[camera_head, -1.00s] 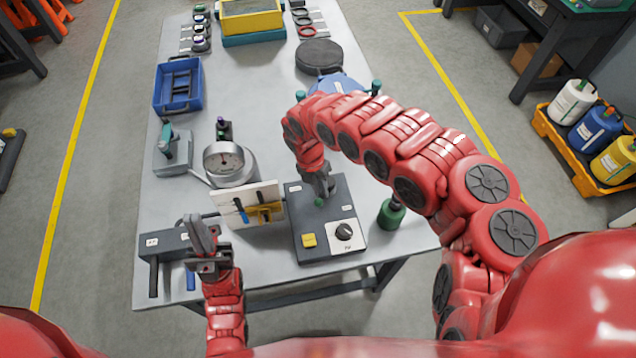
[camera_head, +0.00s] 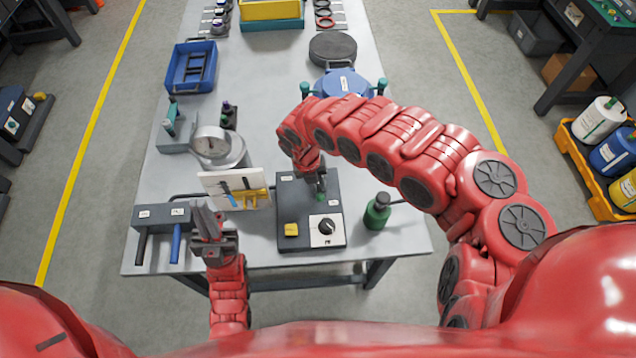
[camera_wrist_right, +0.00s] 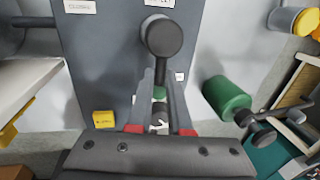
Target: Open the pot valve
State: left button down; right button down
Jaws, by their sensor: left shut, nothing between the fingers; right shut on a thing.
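A dark grey control box (camera_head: 290,215) lies on the front part of the table, with a yellow block (camera_head: 291,230) and a black dial (camera_head: 326,227) on top. In the right wrist view a dark round-headed lever (camera_wrist_right: 162,38) stands just beyond the fingertips. The box's labels also show there, one seeming to read "CLOSED" (camera_wrist_right: 80,6). The fingers partly hide the held part. My left gripper (camera_head: 206,216) is shut and empty, left of the box.
A green bottle (camera_head: 377,213) stands right of the box. A white panel (camera_head: 232,190) and a gauge (camera_head: 210,143) are to its left. A block with black and blue handles (camera_head: 160,217) is at the front left. A blue lidded pot (camera_head: 343,83) stands behind.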

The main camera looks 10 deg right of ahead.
dwell(0.4)
jog(key=c, duration=0.8)
grip_release()
jog(key=shift+d, duration=0.1)
jog(key=shift+c, duration=0.2)
jog(key=a+r+p, duration=0.3)
jog(key=r+p, duration=0.5)
jog(key=r, duration=0.9)
jog(key=shift+a, duration=0.2)
